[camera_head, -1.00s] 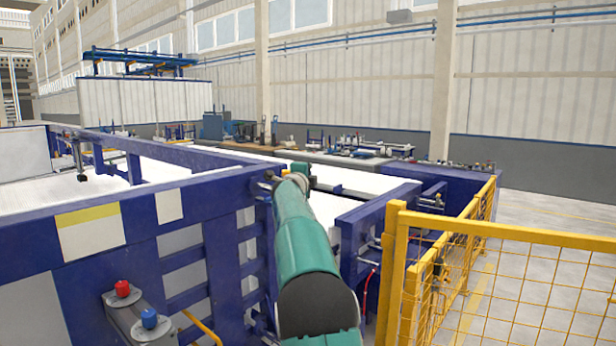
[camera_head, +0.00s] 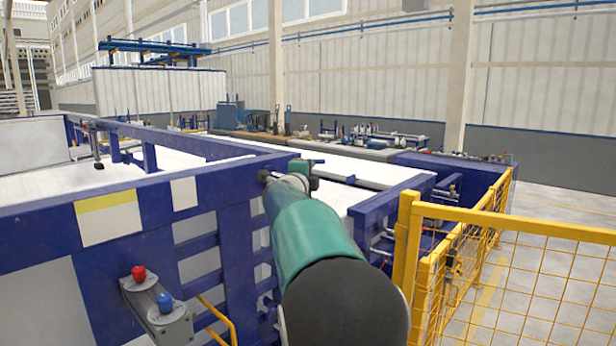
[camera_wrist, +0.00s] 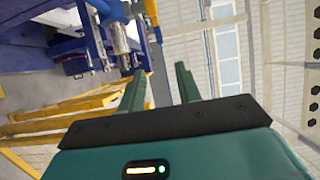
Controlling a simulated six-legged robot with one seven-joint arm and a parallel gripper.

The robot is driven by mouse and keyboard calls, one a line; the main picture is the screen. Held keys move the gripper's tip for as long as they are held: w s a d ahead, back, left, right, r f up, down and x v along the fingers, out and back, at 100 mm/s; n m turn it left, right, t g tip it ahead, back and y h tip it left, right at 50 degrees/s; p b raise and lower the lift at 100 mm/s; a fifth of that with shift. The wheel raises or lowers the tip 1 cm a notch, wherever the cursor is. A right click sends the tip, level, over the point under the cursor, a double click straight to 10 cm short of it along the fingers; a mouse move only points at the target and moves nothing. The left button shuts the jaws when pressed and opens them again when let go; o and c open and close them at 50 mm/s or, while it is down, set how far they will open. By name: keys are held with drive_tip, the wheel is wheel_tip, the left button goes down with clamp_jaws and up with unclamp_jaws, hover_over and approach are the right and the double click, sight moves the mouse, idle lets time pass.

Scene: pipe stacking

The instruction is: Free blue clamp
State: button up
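My gripper (camera_wrist: 160,70) shows in the wrist view as two green fingers held apart, with nothing between them. In the head view my green arm reaches forward to the corner of the blue frame (camera_head: 236,187), and its far end hides part of that corner. In the wrist view a blue part (camera_wrist: 107,10) with a silver cylinder (camera_wrist: 121,38) sits at the upper left, beyond and left of the fingers. I cannot tell whether this is the blue clamp. No other clearly recognisable blue clamp shows.
A yellow mesh fence (camera_head: 510,226) stands close at the right. A grey box with a red button (camera_head: 138,272) and a blue button (camera_head: 165,302) is at lower left. White surfaces (camera_head: 225,158) lie behind the frame. Floor (camera_head: 567,208) beyond the fence is open.

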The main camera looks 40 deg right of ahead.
drive_tip(key=shift+s+a, duration=0.2)
drive_tip(key=shift+a, duration=0.15)
